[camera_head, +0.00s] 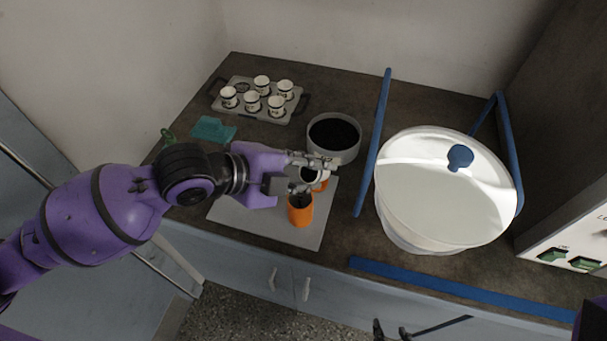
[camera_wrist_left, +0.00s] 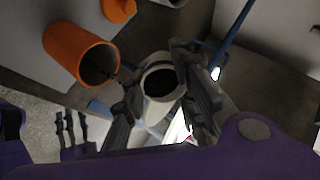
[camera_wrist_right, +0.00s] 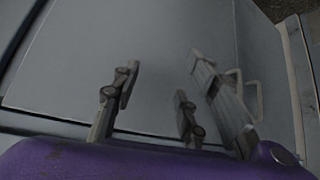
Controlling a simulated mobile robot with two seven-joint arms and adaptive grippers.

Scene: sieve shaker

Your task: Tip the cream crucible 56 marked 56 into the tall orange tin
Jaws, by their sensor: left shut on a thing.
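My left gripper (camera_head: 314,168) is shut on a cream crucible, which shows in the left wrist view (camera_wrist_left: 157,112) between the two fingers, with its dark opening facing the camera. Its number cannot be read. The tall orange tin (camera_head: 300,209) stands upright on a pale grey mat (camera_head: 243,222), just below the gripper in the head view. In the left wrist view the tin (camera_wrist_left: 78,50) is left of the crucible and apart from it. My right gripper (camera_wrist_right: 155,100) is open and empty, low at the front of the cabinets.
A grey tray (camera_head: 228,105) holds several white cups and one empty place. A round pan of dark material (camera_head: 333,137) stands behind the gripper. A teal object (camera_head: 213,129) lies left. A second orange object (camera_head: 321,184) is behind the tin. A large white drum (camera_head: 445,200) and blue bars (camera_head: 373,145) stand right.

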